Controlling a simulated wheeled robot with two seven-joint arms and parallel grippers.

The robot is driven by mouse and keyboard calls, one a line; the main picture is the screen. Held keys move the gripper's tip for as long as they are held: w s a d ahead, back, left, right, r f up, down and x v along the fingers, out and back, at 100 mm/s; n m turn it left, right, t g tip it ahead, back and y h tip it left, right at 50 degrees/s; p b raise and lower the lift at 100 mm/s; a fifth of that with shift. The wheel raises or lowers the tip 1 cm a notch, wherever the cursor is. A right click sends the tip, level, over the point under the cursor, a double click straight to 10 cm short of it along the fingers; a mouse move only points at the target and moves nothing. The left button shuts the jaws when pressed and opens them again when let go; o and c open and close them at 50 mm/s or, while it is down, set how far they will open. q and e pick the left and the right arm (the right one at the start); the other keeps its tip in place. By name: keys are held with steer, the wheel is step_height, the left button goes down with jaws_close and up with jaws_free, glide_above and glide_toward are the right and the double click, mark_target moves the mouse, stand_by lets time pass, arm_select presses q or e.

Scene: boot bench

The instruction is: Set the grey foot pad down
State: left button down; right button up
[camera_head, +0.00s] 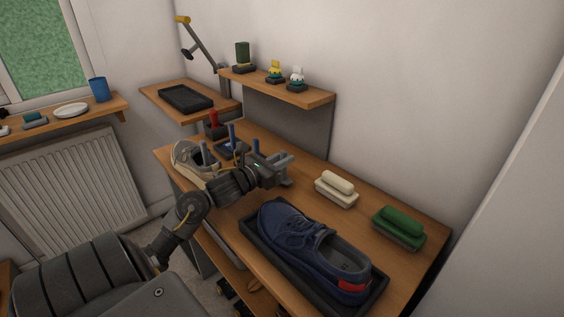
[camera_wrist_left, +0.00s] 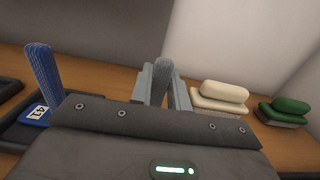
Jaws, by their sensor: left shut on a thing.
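My left gripper (camera_head: 286,168) is above the bench, behind the navy shoe and left of the cream brush. In the left wrist view, its two light grey fingers (camera_wrist_left: 163,88) are shut on a grey upright piece with a rounded top, which I take as the grey foot pad (camera_wrist_left: 161,72). Its lower part is hidden behind the gripper body, so I cannot tell whether it touches the bench. In the head view I cannot make out the pad apart from the fingers. My right gripper is not in view.
The navy shoe (camera_head: 308,245) lies in a black tray (camera_head: 262,246). A cream brush (camera_head: 337,188) and a green brush (camera_head: 398,227) are along the wall. A shelf (camera_head: 300,93) overhangs behind.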

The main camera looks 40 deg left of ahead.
arm_select(q)
steer(key=shift+d+f, duration=0.1)
steer(key=shift+f, duration=0.5)
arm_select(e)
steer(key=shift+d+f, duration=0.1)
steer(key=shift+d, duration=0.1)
arm_select(q)
steer(key=c, duration=1.3)
jaws_free()
steer(key=shift+f, duration=0.1)
steer(key=shift+c, duration=0.2)
